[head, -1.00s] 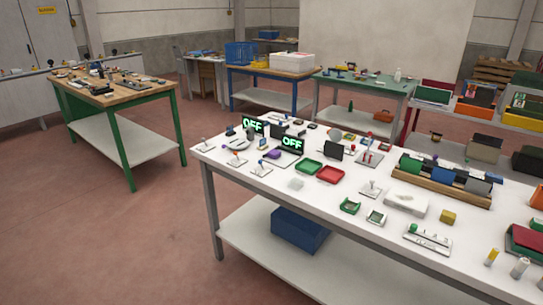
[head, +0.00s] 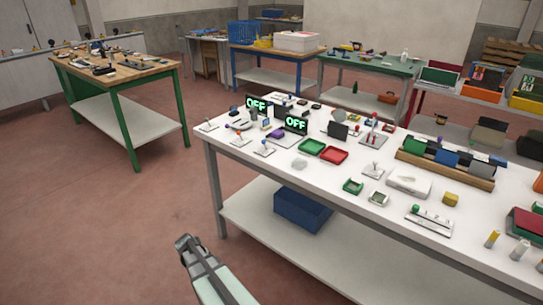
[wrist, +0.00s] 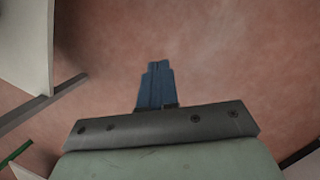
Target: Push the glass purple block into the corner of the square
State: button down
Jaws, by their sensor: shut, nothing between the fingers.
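A small purple block (head: 277,134) lies on the white table, beside a dark screen reading OFF (head: 295,124). It is too small to tell whether it is glass. I cannot make out a square around or near it. My gripper (head: 183,240) is low in the head view, in front of the table's near left leg and well away from the block. In the wrist view its blue fingers (wrist: 157,83) are together with nothing between them, over the reddish floor. The block is not in the wrist view.
Open floor lies left, towards a green-legged bench (head: 120,75).

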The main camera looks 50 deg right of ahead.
jog(key=w+d+r+n+t+h, duration=0.1)
jog(key=w+d+r, duration=0.3)
jog(key=d+r, duration=0.4)
jog(key=w+d+r+n+h, duration=0.15)
jog(key=w+d+r, duration=0.25)
jog(key=d+r, duration=0.4)
jog(key=w+d+r+n+t+h, duration=0.1)
jog(key=w+d+r, duration=0.4)
jog(key=d+r, duration=0.3)
jog(key=d+r+n+h, duration=0.3)
jog(key=d+r, duration=1.3)
jog(key=r, duration=0.3)
jog(key=n, duration=0.5)
send_near(279, 133)
jog(key=shift+g, duration=0.3)
jog(key=f, duration=0.2)
jog(key=d+f, duration=0.1)
jog(key=w+d+f, duration=0.1)
jog(key=f, duration=0.1)
jog(key=shift+f, duration=0.3)
jog(key=shift+d+r, duration=0.1)
jog(key=shift+d, duration=2.75)
jog(key=shift+s, duration=0.1)
jog(key=shift+r, duration=0.1)
